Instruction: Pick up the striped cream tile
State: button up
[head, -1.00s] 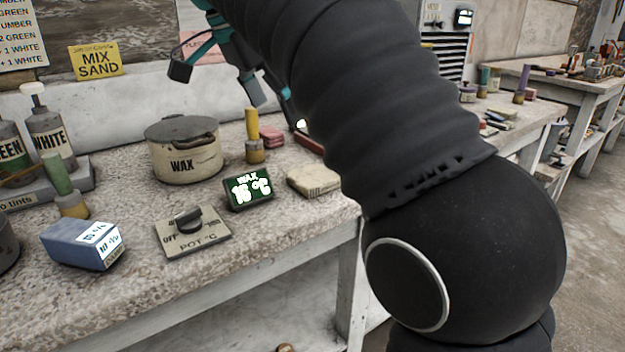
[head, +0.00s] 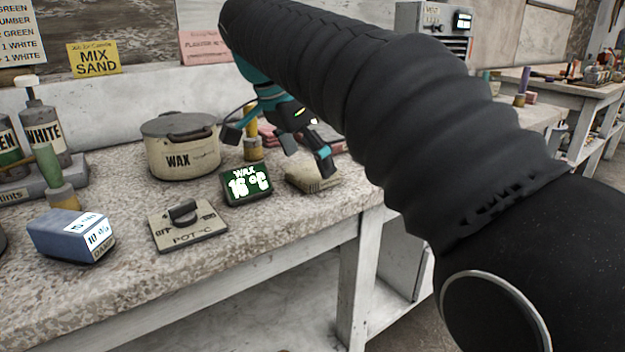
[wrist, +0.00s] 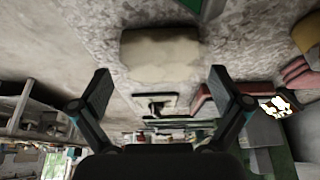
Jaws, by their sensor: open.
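The cream tile (head: 308,184) lies on the bench top near its front edge, right of the green display. My gripper (head: 308,153) is over it and partly hides it in the head view. In the wrist view the tile (wrist: 160,54) lies ahead of the fingertips, roughly centred between them. My gripper (wrist: 162,86) is open there with nothing between its fingers. Its stripes are hard to make out. I cannot tell the exact gap between fingers and tile.
The green wax display (head: 246,186) stands close left of the tile, with the wax pot (head: 183,155) behind it. A yellow-topped bottle (head: 252,148) and pink-red blocks (head: 345,146) are behind the tile. The pot switch plate (head: 187,226) is front left.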

jog(key=shift+x, duration=0.85)
jog(key=shift+c, duration=0.3)
jog(key=c, duration=1.3)
jog(key=shift+r, duration=0.15)
